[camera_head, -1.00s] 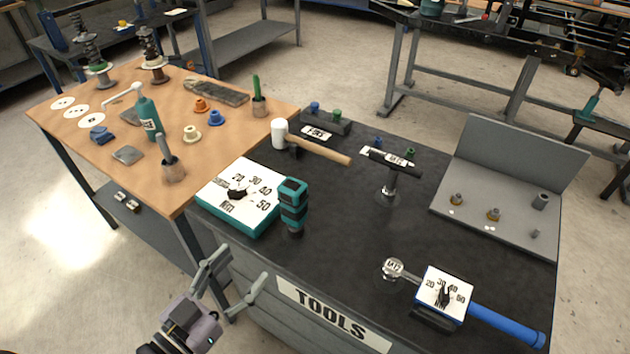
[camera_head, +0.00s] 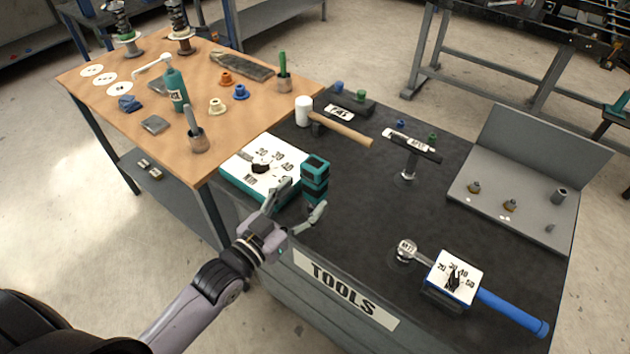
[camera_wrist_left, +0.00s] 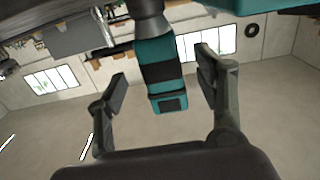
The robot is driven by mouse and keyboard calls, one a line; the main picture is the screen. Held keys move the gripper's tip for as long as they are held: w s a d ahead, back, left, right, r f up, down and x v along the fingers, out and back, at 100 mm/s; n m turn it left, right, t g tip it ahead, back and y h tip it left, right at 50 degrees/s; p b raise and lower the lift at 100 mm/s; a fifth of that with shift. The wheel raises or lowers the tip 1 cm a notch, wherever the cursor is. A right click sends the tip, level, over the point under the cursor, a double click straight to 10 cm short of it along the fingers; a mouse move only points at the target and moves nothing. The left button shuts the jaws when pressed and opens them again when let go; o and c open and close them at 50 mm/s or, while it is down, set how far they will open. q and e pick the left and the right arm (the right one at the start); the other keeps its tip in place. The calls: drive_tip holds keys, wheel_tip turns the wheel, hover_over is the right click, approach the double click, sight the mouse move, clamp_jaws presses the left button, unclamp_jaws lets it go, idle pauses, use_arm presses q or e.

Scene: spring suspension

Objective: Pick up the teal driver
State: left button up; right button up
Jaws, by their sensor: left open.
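The teal driver (camera_head: 316,172), teal with black bands, stands upright at the near left part of the dark bench top, just right of a teal box with a white dial face (camera_head: 235,176). My left gripper (camera_head: 300,202) is open at the bench's front edge, close to the driver on its near side. In the left wrist view the driver (camera_wrist_left: 160,50) appears between the two spread fingers (camera_wrist_left: 163,82), with gaps on both sides. I cannot tell how deep between them it is. My right gripper is not in view.
A white-headed mallet (camera_head: 345,130) and a black T-handle tool (camera_head: 411,147) are behind the driver. A blue-handled wrench (camera_head: 510,312) with a dial lies front right. The wooden table (camera_head: 240,125) with small parts adjoins at left. The dark top's middle (camera_head: 350,205) is clear.

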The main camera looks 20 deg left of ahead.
sight(309, 190)
use_arm(q)
drive_tip(key=x, duration=0.2)
drive_tip(key=p+x, duration=0.1)
drive_tip(key=shift+w+d+r, duration=0.15)
drive_tip(key=shift+w+r, duration=0.1)
drive_tip(key=shift+w, duration=0.15)
drive_tip(key=shift+w+d+f, duration=0.1)
drive_tip(key=shift+w+d, duration=0.05)
drive_tip(key=shift+w, duration=0.35)
drive_tip(key=shift+c, duration=0.3)
drive_tip(key=c, duration=1.3)
clamp_jaws()
wheel_tip(309, 190, up, 20)
drive_tip(key=p, duration=0.1)
